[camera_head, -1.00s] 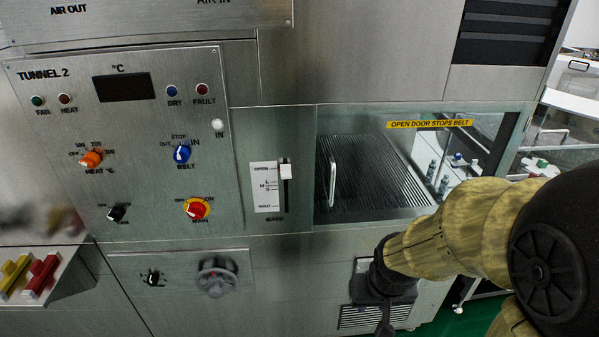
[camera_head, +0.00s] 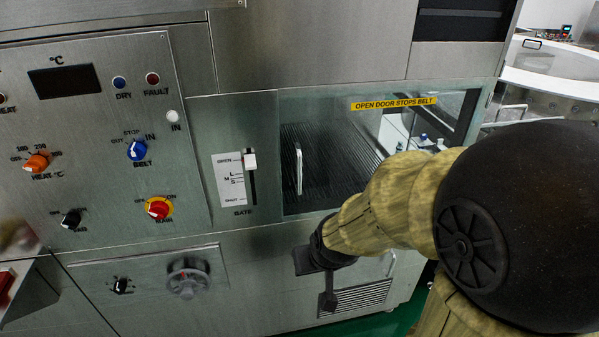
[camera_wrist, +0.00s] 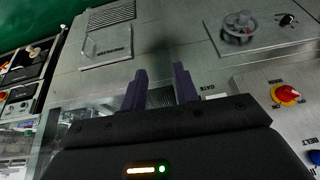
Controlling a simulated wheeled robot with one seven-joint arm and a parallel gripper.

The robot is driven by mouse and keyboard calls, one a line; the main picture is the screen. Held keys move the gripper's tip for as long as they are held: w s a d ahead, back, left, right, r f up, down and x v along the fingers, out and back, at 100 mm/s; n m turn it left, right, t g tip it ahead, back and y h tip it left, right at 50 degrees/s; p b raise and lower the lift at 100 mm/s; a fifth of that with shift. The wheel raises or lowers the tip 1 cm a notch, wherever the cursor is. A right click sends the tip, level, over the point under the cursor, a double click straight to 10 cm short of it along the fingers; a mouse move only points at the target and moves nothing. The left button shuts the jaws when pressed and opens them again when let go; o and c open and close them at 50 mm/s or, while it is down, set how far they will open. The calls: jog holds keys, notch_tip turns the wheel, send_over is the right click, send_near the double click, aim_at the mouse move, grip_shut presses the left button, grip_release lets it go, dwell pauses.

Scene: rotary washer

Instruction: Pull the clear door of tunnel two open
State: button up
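The clear door (camera_head: 360,125) of tunnel two is shut in the head view, at the right of the control panel. Ribbed dark belt shows through it, and a yellow "OPEN DOOR STOPS BELT" label is on its top. Its upright pale handle (camera_head: 298,168) is near its left edge. My gripper (camera_head: 328,301) is below the handle and slightly right, apart from it, pointing down. My arm covers the door's lower right corner. In the wrist view, my gripper's two dark fingers (camera_wrist: 158,72) are spread with nothing between them. The handle cannot be made out there.
The gate slider (camera_head: 250,162) is just left of the door. The belt knob (camera_head: 137,150) and main switch (camera_head: 158,208) are further left. A grey handwheel (camera_head: 188,277) sits on the lower panel, and a vent grille (camera_head: 355,298) is below the door.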

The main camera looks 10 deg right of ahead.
jog(key=w+a+r+t+b, duration=0.2)
jog(key=w+a+t+b, duration=0.2)
jog(key=w+t+b, duration=0.35)
jog(key=d+r+t+h+b, duration=0.1)
jog(key=r+m+t+h+b, duration=0.1)
jog(key=r+t+b, duration=0.1)
jog(key=w+d+r+m+t+h+b, duration=0.1)
jog(key=r+t, duration=0.1)
jog(key=shift+w+d+h+b, duration=0.1)
jog(key=shift+d+h+b, duration=0.25)
jog(key=shift+h, duration=0.05)
jog(key=shift+w+r, duration=0.1)
jog(key=shift+w, duration=0.05)
jog(key=w+d+p, duration=0.1)
jog(key=w+p, duration=0.6)
jog(key=p, duration=0.6)
jog(key=shift+r, duration=0.3)
jog(key=p, duration=0.2)
jog(key=w+p, duration=0.1)
jog(key=shift+d+f+p, duration=0.1)
jog(key=shift+d+p, duration=0.15)
jog(key=shift+p, duration=0.1)
